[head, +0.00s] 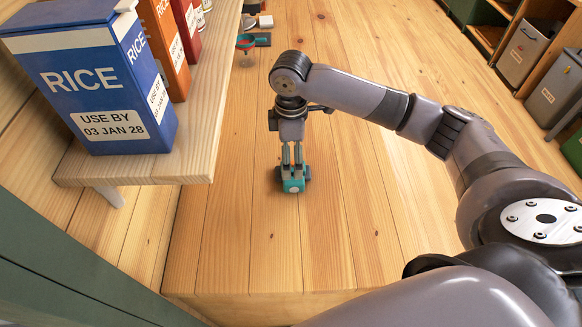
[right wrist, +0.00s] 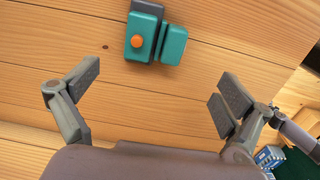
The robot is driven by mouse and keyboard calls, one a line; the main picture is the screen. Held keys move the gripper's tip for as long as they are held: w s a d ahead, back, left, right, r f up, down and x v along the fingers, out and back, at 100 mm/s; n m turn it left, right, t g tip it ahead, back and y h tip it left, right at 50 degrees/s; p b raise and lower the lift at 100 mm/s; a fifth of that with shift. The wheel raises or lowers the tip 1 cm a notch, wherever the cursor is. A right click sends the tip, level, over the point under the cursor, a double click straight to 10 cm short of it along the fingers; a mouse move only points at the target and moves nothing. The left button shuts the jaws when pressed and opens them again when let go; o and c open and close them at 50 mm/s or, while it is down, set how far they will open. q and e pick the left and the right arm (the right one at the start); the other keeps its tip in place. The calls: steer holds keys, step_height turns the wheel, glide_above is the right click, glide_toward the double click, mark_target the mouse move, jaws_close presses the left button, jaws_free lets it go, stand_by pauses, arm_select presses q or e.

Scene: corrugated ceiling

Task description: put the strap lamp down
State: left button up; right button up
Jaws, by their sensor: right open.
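The strap lamp (head: 293,184) is a small teal block with a dark strap, on the wooden surface (head: 330,245) below my right gripper. In the right wrist view the lamp (right wrist: 140,38) shows an orange button and a second teal part beside the dark strap. My right gripper (head: 292,160) is open. In the right wrist view its fingers (right wrist: 162,85) are wide apart with nothing between them, and the lamp lies past the fingertips, apart from them. My left gripper is not in view.
A wooden shelf (head: 205,140) at the left holds a blue rice box (head: 95,80), an orange box (head: 165,45) and other goods. Small items (head: 246,43) stand at the far end of the surface. Grey bins (head: 525,50) are at the right. The planks around the lamp are clear.

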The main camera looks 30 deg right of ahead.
glide_above(292, 174)
steer(key=f, duration=0.4)
steer(key=shift+s+a+f+p, duration=0.1)
steer(key=shift+s+f+p, duration=0.05)
steer(key=shift+s+p, duration=0.25)
steer(key=shift+f, duration=0.2)
steer(key=f, duration=0.1)
steer(key=f+p, duration=0.1)
steer(key=f, duration=0.1)
steer(key=f+p, duration=0.1)
steer(key=f, duration=0.1)
steer(key=shift+w, duration=0.3)
steer(key=shift+f, duration=0.2)
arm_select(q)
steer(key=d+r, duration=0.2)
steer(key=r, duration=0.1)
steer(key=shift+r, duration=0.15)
arm_select(e)
steer(key=shift+c, duration=0.5)
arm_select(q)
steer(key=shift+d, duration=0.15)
arm_select(e)
steer(key=shift+r, duration=0.1)
steer(key=c, duration=1.4)
